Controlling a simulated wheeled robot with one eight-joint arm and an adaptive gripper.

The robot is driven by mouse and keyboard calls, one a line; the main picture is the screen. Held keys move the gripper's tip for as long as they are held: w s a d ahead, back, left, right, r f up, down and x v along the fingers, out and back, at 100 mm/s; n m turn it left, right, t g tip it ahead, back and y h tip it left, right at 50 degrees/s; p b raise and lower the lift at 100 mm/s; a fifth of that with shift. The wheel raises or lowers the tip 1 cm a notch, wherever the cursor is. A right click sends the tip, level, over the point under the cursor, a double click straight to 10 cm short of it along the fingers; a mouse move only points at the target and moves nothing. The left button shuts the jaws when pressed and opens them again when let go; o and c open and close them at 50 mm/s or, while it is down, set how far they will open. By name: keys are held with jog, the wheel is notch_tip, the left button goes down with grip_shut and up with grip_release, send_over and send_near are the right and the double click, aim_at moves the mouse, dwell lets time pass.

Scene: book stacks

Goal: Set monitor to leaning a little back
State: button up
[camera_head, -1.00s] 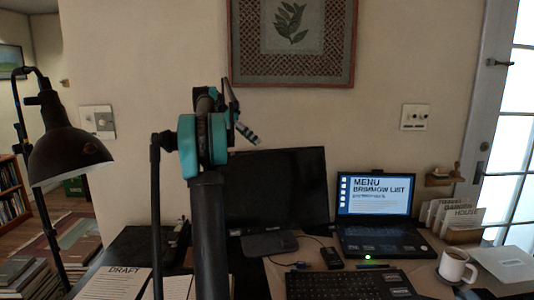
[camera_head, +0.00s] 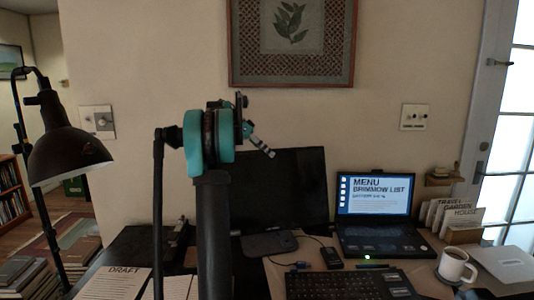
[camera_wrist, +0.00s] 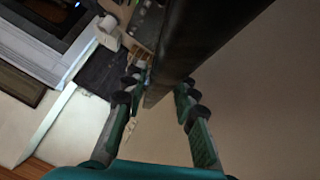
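The monitor (camera_head: 292,195) is a dark, blank screen standing on the desk behind a small dark base (camera_head: 268,243). Its exact tilt is hard to judge from the front. My gripper (camera_head: 270,153) is at the monitor's top edge, left of its middle; my arm hides the monitor's left side. In the wrist view, my gripper (camera_wrist: 160,92) has its two fingers apart, with a long dark panel, apparently the monitor (camera_wrist: 205,40), running between them. I cannot tell whether either finger touches it.
An open laptop (camera_head: 375,195) stands close on the monitor's right. A keyboard (camera_head: 345,284) lies in front, with a white mug (camera_head: 455,267) to the right. A black lamp (camera_head: 68,150) is at the left. The wall above the monitor is clear below a framed picture (camera_head: 291,83).

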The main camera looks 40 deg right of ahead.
grip_shut()
jog(key=shift+s, duration=0.1)
jog(key=shift+s+a+r+m+t+h, duration=0.2)
jog(key=shift+s+a+t, duration=0.15)
jog(key=shift+s, duration=0.15)
jog(key=shift+s+a+r+m+t+h, duration=0.1)
jog(key=shift+s+a+m+t, duration=0.15)
jog(key=shift+s, duration=0.25)
jog(key=shift+o, duration=2.2)
grip_release()
